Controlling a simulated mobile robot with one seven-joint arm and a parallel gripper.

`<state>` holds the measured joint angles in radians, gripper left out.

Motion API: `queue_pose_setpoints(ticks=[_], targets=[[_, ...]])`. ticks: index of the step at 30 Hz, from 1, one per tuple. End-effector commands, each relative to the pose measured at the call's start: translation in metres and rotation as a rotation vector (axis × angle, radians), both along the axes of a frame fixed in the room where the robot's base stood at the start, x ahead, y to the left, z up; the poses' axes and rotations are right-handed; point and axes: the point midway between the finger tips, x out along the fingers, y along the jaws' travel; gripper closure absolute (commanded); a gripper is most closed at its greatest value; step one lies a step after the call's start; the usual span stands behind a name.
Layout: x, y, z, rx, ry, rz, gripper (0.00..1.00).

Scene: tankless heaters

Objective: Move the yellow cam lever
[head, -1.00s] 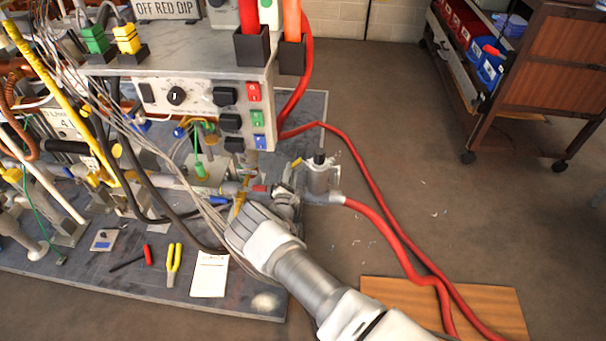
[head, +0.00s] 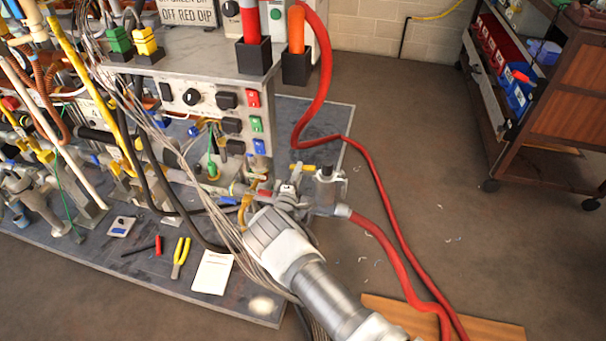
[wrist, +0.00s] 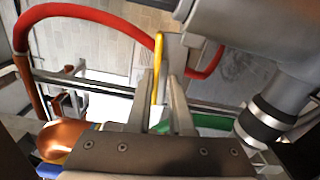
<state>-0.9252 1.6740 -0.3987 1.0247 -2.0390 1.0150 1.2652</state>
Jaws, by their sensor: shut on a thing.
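The yellow cam lever (wrist: 157,68) is a thin yellow strip between my gripper's fingers in the wrist view. My gripper (wrist: 160,100) is shut on it, and the fingers hide part of it. In the head view my gripper (head: 291,190) is at the bench's right side, just left of a grey metal hose fitting (head: 327,190). A short yellow piece shows just past the fingertips there; I cannot tell how much of it is the lever. A red hose (head: 385,243) leaves the fitting toward the lower right.
A control box (head: 215,100) with switches and coloured buttons stands behind my gripper. Grey cables (head: 190,170) hang close to its left. A brown cart (head: 560,90) stands far right, with open floor between.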

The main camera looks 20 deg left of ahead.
Motion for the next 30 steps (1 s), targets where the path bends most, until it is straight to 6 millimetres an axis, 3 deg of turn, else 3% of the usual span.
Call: queue_pose_setpoints(ticks=[20, 21, 22, 30], targets=[[-0.0017, 0.0047, 0.0023, 0.064, 0.003, 0.003, 1.0], [-0.0017, 0.0047, 0.0023, 0.064, 0.003, 0.002, 0.75], [-0.0016, 0.0047, 0.0024, 0.063, 0.003, 0.002, 0.7], [-0.0007, 0.0033, 0.003, 0.061, 0.001, 0.001, 0.68]])
